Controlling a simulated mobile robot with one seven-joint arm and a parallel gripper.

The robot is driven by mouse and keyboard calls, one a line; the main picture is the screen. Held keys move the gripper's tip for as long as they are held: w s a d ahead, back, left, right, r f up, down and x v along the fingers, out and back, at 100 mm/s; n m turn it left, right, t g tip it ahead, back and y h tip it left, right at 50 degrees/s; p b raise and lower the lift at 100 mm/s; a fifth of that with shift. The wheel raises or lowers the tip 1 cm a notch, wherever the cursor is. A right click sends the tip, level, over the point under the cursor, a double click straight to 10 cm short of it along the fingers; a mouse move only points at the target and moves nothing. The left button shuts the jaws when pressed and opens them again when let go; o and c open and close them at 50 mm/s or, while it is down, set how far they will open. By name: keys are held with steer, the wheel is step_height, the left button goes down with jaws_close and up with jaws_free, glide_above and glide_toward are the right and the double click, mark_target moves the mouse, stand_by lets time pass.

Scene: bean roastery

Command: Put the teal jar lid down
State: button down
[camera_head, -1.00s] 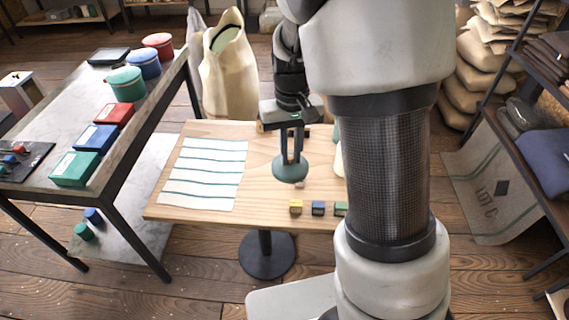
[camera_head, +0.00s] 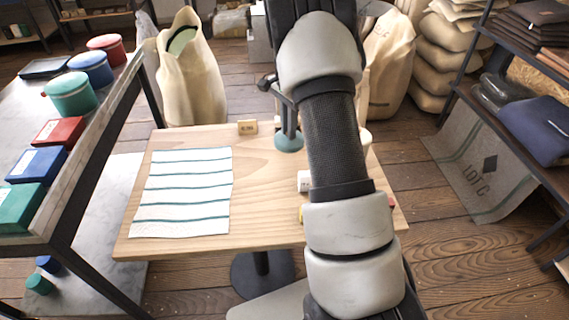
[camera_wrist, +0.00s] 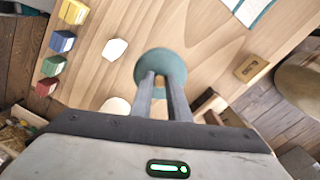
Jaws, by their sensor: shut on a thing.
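The teal jar lid (camera_head: 288,143) is a round disc near the far edge of the small wooden table (camera_head: 262,200). My gripper (camera_head: 289,128) is shut on it from above. In the wrist view the lid (camera_wrist: 151,62) shows around and beyond the fingertips of my gripper (camera_wrist: 161,78), with bare wood on its far side. I cannot tell whether the lid touches the tabletop or hangs just above it. My arm hides part of the table to the right of the lid.
A striped cloth (camera_head: 183,190) covers the table's left part. A small labelled wooden block (camera_head: 247,127) is left of the lid. A white piece (camera_wrist: 115,48) and yellow (camera_wrist: 74,11), blue (camera_wrist: 62,41), green (camera_wrist: 53,65) and red (camera_wrist: 47,86) blocks lie nearby. The table's middle is clear.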

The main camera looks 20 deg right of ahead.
steer(key=shift+w+d+f+m+b, duration=0.2)
steer(key=shift+w+d+f+m, duration=0.15)
steer(key=shift+f, duration=0.25)
steer(key=shift+w+d+f+m+b, duration=0.15)
steer(key=shift+w+d+f+m, duration=0.1)
steer(key=shift+w+d+f, duration=0.25)
step_height(320, 180, down, 5)
steer(key=shift+s+a+f+b, duration=0.1)
steer(key=shift+f+b, duration=0.05)
steer(key=shift+b, duration=0.2)
steer(key=shift+f, duration=1.95)
steer(key=shift+f+b, duration=0.1)
steer(key=shift+b, duration=0.25)
steer(key=c, duration=1.7)
jaws_free()
steer(key=shift+c, duration=0.2)
steer(key=shift+o, duration=0.3)
